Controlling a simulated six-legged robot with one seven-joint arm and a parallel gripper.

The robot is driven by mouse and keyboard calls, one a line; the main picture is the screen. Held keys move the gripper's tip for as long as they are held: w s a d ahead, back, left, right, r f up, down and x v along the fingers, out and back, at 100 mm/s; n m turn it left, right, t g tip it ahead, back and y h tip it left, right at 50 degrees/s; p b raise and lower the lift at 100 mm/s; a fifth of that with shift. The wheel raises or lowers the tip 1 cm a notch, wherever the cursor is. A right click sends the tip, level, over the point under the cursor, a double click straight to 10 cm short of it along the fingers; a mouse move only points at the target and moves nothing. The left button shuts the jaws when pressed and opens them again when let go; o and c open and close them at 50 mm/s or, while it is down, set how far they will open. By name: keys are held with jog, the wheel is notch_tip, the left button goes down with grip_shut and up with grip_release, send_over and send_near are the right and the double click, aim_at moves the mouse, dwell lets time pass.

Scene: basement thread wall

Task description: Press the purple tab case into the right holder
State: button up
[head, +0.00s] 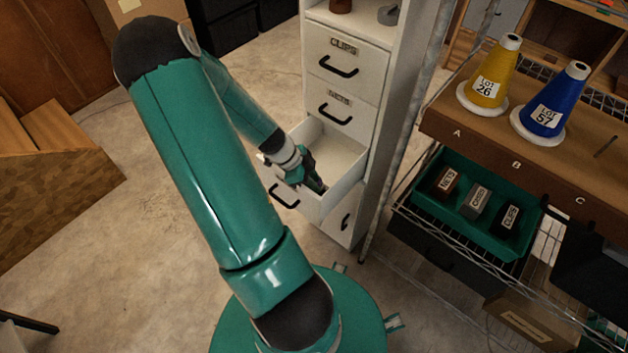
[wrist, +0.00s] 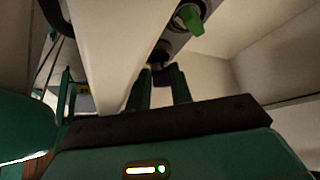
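My gripper (head: 314,184) reaches down into an open drawer of the white cabinet in the head view. In the wrist view its two dark green fingers (wrist: 163,76) point away from the camera, with a small dark purple piece, the purple tab case (wrist: 162,79), between their tips. The fingers look closed on its sides; it is small and in shadow. Just beyond the tips is a dark grey fitting with round parts (wrist: 166,46), seemingly a holder. A bright green piece (wrist: 190,19) sits at another round grey part farther up. I cannot tell whether the case touches a holder.
The drawer's pale side wall (wrist: 105,50) runs close on the left of the fingers. In the head view the open drawer (head: 337,158) sticks out from the cabinet. A wire shelf with a green bin (head: 455,208) and a board with cones stand at right.

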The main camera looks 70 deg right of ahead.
jog(key=o, duration=1)
jog(key=shift+w+a+f, duration=0.25)
jog(key=shift+a+f, duration=0.25)
jog(key=shift+f, duration=0.2)
jog(key=shift+s, duration=0.1)
jog(key=shift+d+r, duration=0.15)
jog(key=shift+r, duration=0.1)
jog(key=r, duration=0.7)
jog(key=shift+w+d+r, duration=0.1)
jog(key=shift+w+d, duration=0.15)
jog(key=w+a+n+t+h, duration=0.1)
jog(key=w+n, duration=0.4)
jog(key=w, duration=0.5)
jog(key=w+a+r+n+t+h, duration=0.1)
jog(key=w+a+n+t+h, duration=0.1)
jog(key=w+a+n, duration=0.3)
jog(key=w+a+n+t+h, duration=0.2)
jog(key=w+n, duration=0.5)
jog(key=w, duration=0.7)
jog(key=shift+w+a+r+t, duration=0.1)
jog(key=shift+w+a+t, duration=0.1)
jog(key=shift+a+t, duration=0.3)
jog(key=shift+w+a+r+t, duration=0.15)
jog(key=shift+a+t, duration=0.1)
jog(key=shift+t, duration=0.35)
